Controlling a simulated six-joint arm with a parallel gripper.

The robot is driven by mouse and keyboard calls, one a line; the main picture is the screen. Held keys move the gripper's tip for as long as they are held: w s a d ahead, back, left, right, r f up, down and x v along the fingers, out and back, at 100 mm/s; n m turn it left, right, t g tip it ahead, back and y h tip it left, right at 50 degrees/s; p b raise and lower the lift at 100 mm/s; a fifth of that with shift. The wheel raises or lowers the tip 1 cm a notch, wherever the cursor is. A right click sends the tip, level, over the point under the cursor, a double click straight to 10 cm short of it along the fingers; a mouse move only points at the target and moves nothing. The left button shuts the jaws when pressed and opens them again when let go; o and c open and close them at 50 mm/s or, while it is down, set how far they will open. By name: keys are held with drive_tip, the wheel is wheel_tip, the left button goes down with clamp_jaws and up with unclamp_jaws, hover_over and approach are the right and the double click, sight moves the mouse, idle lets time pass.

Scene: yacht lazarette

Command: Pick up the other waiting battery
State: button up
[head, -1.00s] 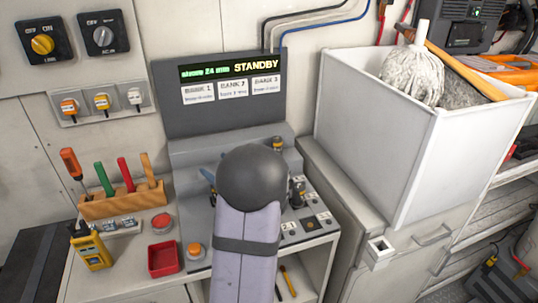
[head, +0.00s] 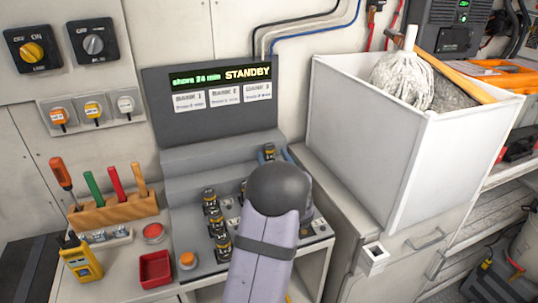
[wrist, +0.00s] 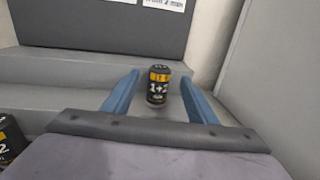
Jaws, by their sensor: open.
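A black battery with a yellow band (wrist: 157,88) stands upright on the grey stepped station, between the two blue fingers of my gripper (wrist: 160,77) in the wrist view. The fingers are open, with a gap on each side of it. In the head view this battery (head: 269,152) shows at the right of the upper step, and my arm hides most of the gripper. Several similar batteries (head: 215,218) stand on the lower deck to the left. Part of another battery (wrist: 8,140) shows at the wrist view's left edge.
The station's display panel (head: 217,98) reads STANDBY and rises behind the steps. A tall white bin (head: 360,150) with a mop stands close at right. A tool rack (head: 115,212), a red tray (head: 156,270) and a yellow meter (head: 82,262) are at left.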

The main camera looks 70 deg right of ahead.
sight(270, 151)
drive_tip(key=shift+w+d+r+p, duration=0.15)
drive_tip(key=shift+w+d+p, duration=0.15)
drive_tip(key=shift+d+p, duration=0.05)
drive_tip(key=shift+p+x, duration=0.8)
drive_tip(key=shift+x, duration=1.35)
drive_tip(key=c, duration=1.3)
